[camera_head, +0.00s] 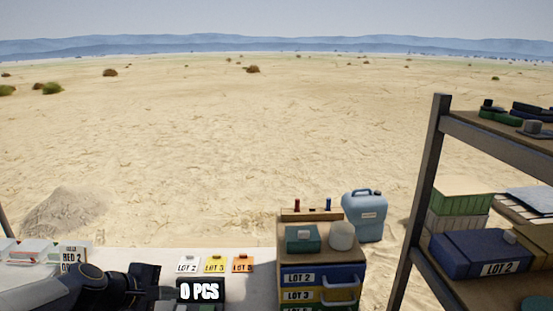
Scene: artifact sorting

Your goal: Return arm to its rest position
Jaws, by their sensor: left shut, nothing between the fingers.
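My left arm comes in from the bottom left, low over the pale table. Its dark gripper (148,283) is shut and empty, close to the left of a black counter display (200,291) that reads "0 PCS". The fingertips are small and dark in this view, and I cannot tell whether they touch the table. My right gripper is not in view.
White, yellow and orange lot cards (214,265) lie behind the display. Left are clear boxes (36,252) and a "BED 2" label (73,254). Right stand a drawer cabinet (320,255), a blue jerrycan (365,215) and a loaded shelf (422,200). The table's middle right is bare.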

